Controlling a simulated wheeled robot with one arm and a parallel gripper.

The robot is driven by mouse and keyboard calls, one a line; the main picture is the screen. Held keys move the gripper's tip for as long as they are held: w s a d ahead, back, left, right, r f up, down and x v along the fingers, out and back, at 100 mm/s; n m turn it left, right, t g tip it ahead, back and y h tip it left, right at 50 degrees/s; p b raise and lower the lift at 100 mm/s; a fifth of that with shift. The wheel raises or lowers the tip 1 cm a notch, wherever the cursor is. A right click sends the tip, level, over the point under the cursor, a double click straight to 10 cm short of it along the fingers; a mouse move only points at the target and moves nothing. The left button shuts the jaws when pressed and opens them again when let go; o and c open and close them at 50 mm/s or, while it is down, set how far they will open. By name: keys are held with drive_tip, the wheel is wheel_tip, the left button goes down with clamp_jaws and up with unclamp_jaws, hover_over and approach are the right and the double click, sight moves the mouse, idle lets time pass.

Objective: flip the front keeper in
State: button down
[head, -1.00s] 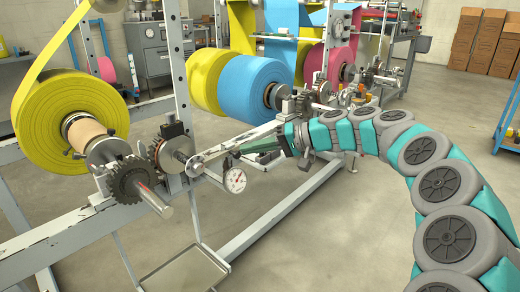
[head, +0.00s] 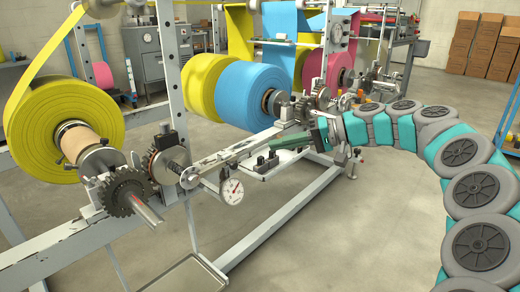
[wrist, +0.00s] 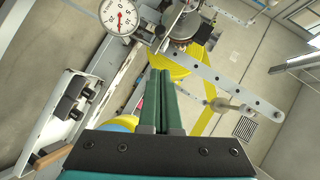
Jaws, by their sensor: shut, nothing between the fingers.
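The near bearing stand on the front rail carries a dark upright block (head: 168,140), which may be the front keeper; its exact position is too small to tell. A toothed gear (head: 126,194) and the near shaft end (head: 146,208) are to its left. A round dial gauge (head: 231,191) hangs below the rail and also shows in the wrist view (wrist: 119,16). My gripper (head: 272,144) has green fingers, pressed together and empty, to the right of the block and apart from it. In the wrist view the fingertips (wrist: 161,73) are closed, touching nothing that I can make out.
A yellow roll (head: 35,115) sits at the left and a blue roll (head: 245,92) behind my gripper. The white frame rail (head: 60,235) runs across the front. A tray (head: 180,278) is low in front.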

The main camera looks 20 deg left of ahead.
drive_tip(key=shift+v, duration=2.3)
drive_tip(key=s+d+f+h+p, duration=0.1)
drive_tip(key=s+d+f+h, duration=0.15)
drive_tip(key=s, duration=0.65)
drive_tip(key=s+d+f+h+p, duration=0.1)
drive_tip(key=s+d+h, duration=0.15)
drive_tip(key=s, duration=0.65)
drive_tip(key=s+d+f+m+h, duration=0.2)
drive_tip(key=s+d+f+h, duration=0.2)
drive_tip(key=s+d+f, duration=0.3)
drive_tip(key=s+d+f+m+h+p, duration=0.1)
drive_tip(key=s+d+f+m+h, duration=0.2)
drive_tip(key=s+d, duration=1.1)
wheel_tip(320, 180, down, 5)
drive_tip(key=shift+s+d+r+m+h, duration=0.1)
drive_tip(key=shift+s+d+m+h, duration=0.2)
drive_tip(key=shift+d+h, duration=0.55)
drive_tip(key=shift+w+a, duration=0.1)
drive_tip(key=shift+a, duration=0.1)
